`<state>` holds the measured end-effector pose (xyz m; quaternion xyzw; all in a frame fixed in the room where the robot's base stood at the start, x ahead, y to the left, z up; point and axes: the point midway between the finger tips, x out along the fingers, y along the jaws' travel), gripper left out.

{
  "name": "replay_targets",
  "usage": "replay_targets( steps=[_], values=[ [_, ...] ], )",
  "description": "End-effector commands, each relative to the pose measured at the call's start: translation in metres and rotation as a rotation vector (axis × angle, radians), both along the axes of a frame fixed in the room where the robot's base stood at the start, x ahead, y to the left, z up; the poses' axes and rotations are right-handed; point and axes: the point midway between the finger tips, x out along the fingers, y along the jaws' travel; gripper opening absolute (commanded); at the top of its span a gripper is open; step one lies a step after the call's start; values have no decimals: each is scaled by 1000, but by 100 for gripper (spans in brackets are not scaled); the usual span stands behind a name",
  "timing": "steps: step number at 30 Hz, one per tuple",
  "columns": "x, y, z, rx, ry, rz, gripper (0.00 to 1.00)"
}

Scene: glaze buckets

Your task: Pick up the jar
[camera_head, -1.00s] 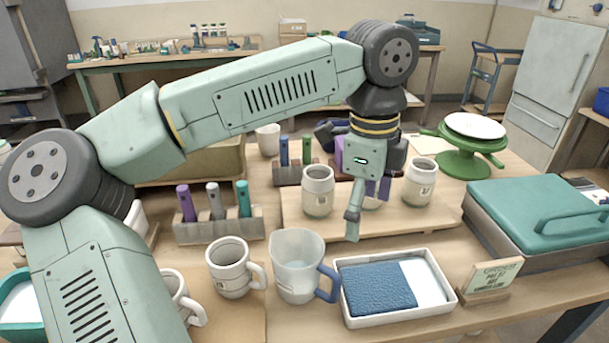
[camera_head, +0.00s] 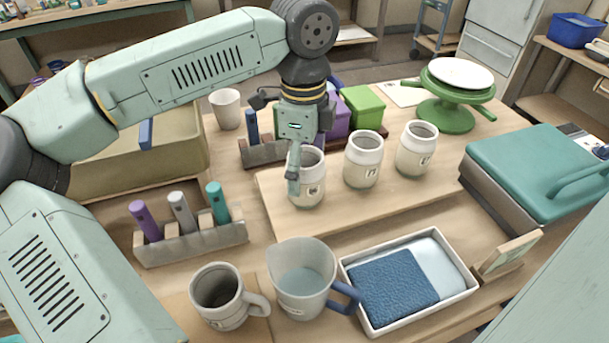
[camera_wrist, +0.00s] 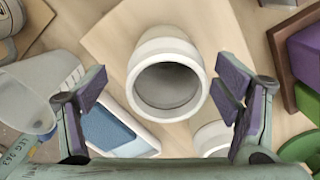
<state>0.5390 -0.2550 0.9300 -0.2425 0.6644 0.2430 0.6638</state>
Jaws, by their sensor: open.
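Three alike white jars stand upright in a row on a wooden board (camera_head: 270,197): a left jar (camera_head: 311,187), a middle jar (camera_head: 363,165) and a right jar (camera_head: 416,150). My gripper (camera_head: 303,155) points down at the left jar, with one finger in front of it, partly hiding it. In the wrist view, one jar's open mouth (camera_wrist: 168,84) lies between the two spread fingers of my gripper (camera_wrist: 163,86). Gaps show on both sides, and nothing is held. A second jar (camera_wrist: 213,138) shows partly at the bottom, near the right finger.
A measuring jug (camera_head: 300,285), a mug (camera_head: 222,300) and a white tray (camera_head: 455,290) with a blue sponge stand in front of the board. Purple and green boxes (camera_head: 362,108) stand behind the jars. A green turntable (camera_head: 447,112) is at the back right.

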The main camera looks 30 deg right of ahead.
Motion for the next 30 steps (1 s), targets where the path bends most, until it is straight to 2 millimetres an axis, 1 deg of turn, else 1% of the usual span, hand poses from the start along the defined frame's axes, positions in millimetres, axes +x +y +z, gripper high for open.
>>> replay_targets(
  steps=[5, 9, 12, 15, 21, 30],
  values=[
    [-1, -4, -15, 0, 4, -3, 83],
    [-2, -7, -37, 1, 3, -2, 83],
    [-1, -7, -48, -1, 2, -1, 83],
    [-1, -7, -53, -1, -1, 0, 83],
    [-1, -7, -54, -1, -2, 0, 82],
    [-1, -7, -54, 0, -1, 0, 62]
  ],
)
